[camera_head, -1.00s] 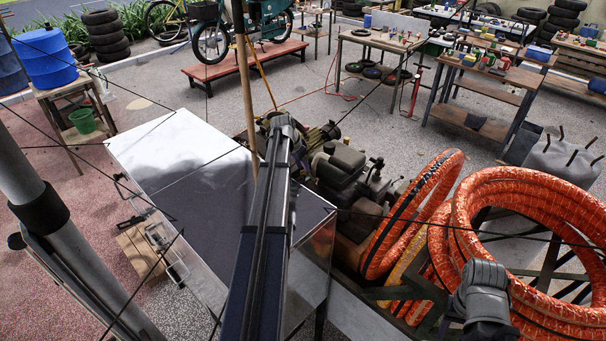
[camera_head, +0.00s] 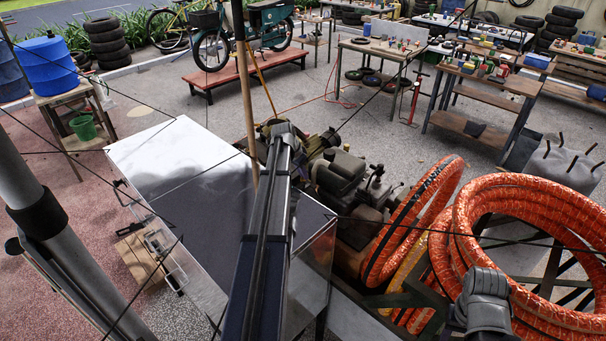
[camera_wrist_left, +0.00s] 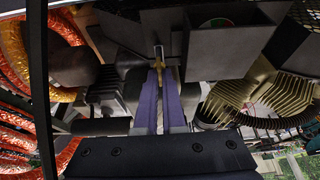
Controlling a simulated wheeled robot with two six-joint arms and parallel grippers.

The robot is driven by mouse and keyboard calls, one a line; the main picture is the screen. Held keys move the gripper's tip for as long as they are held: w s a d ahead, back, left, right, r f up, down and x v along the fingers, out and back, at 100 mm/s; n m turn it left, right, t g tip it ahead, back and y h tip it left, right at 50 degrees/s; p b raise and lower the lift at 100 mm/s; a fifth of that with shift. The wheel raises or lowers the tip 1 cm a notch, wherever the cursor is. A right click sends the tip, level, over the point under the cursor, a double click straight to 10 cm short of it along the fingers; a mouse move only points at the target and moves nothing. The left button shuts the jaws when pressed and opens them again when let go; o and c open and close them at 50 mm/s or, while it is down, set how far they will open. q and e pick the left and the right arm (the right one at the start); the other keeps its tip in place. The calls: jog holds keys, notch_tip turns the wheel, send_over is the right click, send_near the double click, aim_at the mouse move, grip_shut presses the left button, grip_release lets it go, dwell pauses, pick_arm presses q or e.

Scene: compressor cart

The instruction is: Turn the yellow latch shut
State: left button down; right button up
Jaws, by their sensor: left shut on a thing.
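The yellow latch (camera_wrist_left: 158,66) shows in the left wrist view as a small yellowish piece below a grey housing. My left gripper (camera_wrist_left: 161,76) has its two purple fingers close together, shut on the latch at their tips. How far the latch is turned cannot be told. In the head view my left arm reaches over the cart to the compressor engine (camera_head: 345,172); the fingertips and the latch are hidden there behind the arm.
Orange hoses (camera_head: 535,205) lie coiled on the right of the cart. A large pale panel (camera_head: 165,150) lies left of my left arm. In the left wrist view a finned cylinder (camera_wrist_left: 232,98) sits close right of the fingers and a dark box (camera_wrist_left: 215,38) close above.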

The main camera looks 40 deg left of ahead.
pick_arm(q)
jog(key=shift+d+n, duration=0.1)
jog(key=shift+n, duration=0.2)
jog(key=n+y, duration=0.1)
jog(key=n, duration=0.2)
jog(key=shift+d+n+y, duration=0.15)
jog(key=shift+n+y, duration=0.15)
jog(key=n, duration=0.2)
jog(key=n+g+y, duration=0.1)
jog(key=n, duration=0.1)
jog(key=shift+d+n+y, duration=0.1)
jog(key=shift+n+y, duration=0.2)
jog(key=n+g, duration=0.1)
jog(key=n, duration=0.1)
jog(key=n+y, duration=0.1)
jog(key=n, duration=0.2)
jog(key=shift+w+g, duration=0.2)
jog(key=shift+g, duration=0.2)
jog(key=shift+n+g+y, duration=0.3)
jog(key=shift+n+g, duration=0.4)
jog(key=shift+n, duration=1.3)
jog(key=shift+d, duration=0.1)
jog(key=c, duration=1)
grip_release()
jog(key=shift+w, duration=0.1)
